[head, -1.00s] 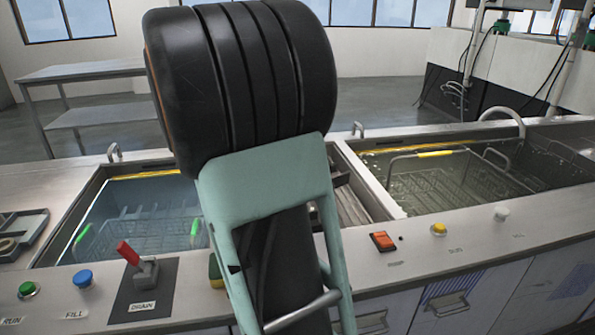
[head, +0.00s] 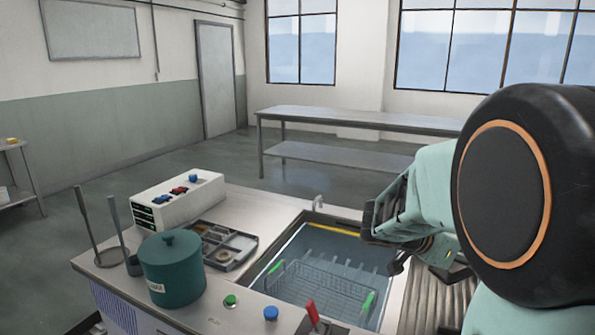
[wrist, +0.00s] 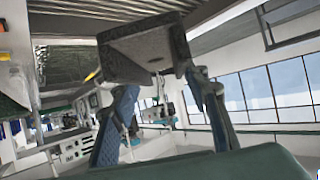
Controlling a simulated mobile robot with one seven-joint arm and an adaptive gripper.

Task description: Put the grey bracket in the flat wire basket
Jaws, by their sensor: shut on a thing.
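My gripper (wrist: 162,84) is shut on the grey bracket (wrist: 143,54), which shows in the wrist view between the two blue fingers as a speckled grey plate with a side flange. In the head view my arm comes in from the right beside the water-filled tank, and the bracket cannot be made out clearly there. A wire basket (head: 318,287) with green handles sits low in that tank, apart from the gripper. I cannot tell whether it is the flat one.
A grey tray (head: 247,262) with compartments lies left of the tank. A teal lidded pot (head: 172,270), a white control box (head: 178,200) and upright rods stand further left. A red lever (head: 312,312) rises at the front. Ridged drainboard (head: 418,305) lies right of the tank.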

